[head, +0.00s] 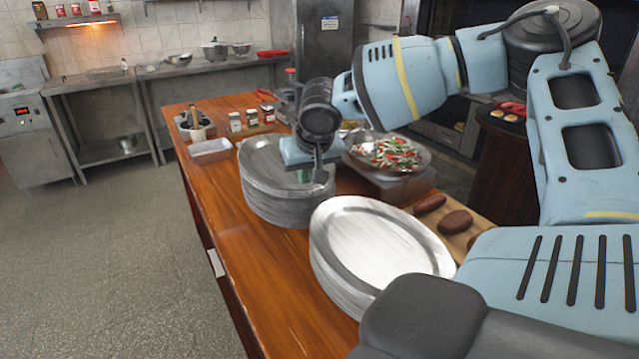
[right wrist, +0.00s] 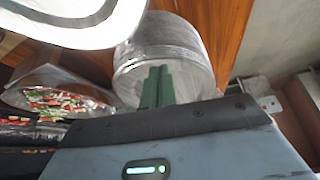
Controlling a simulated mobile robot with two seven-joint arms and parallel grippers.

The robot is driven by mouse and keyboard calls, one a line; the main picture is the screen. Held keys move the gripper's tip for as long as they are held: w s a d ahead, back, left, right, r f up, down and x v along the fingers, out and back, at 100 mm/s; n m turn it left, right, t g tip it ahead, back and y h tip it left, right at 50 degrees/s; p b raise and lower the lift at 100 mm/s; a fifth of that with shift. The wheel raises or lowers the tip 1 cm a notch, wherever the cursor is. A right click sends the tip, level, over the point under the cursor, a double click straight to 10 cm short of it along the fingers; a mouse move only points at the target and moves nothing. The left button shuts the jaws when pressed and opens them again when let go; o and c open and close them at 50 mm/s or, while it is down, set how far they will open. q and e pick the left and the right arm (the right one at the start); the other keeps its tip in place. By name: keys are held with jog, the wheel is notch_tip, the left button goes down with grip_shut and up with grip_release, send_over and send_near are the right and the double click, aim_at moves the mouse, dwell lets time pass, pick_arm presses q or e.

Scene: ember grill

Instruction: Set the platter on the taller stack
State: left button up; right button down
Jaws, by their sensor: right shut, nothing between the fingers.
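Two stacks of oval metal platters stand on the wooden counter. The far stack (head: 285,207) is in the middle of the head view, and the near stack (head: 335,280) is closer to me with a bright top platter (head: 375,240). I cannot tell for sure which is taller. My right gripper (head: 319,174) is shut and empty, in front of the far stack's right side in the head view. In the right wrist view its green fingers (right wrist: 158,88) are together before a stack's side (right wrist: 185,60); any contact is unclear. My left gripper is not in view.
A bowl of chopped vegetables (head: 390,153) stands right of the far stack. Dark patties (head: 455,222) lie on a board beside the near stack. Small jars (head: 252,117) and a metal tray (head: 210,150) are at the back. The counter's left strip (head: 215,205) is clear.

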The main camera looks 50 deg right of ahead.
jog(key=s+a, duration=0.1)
jog(key=s, duration=0.2)
jog(key=s+a, duration=0.2)
jog(key=s, duration=0.1)
jog(key=s+a, duration=0.2)
jog(key=s, duration=0.2)
jog(key=shift+a+r, duration=0.15)
jog(key=shift+r, duration=0.05)
jog(key=shift+s+a, duration=0.1)
jog(key=shift+s, duration=0.25)
jog(key=shift+f+p, duration=0.15)
jog(key=shift+p, duration=0.15)
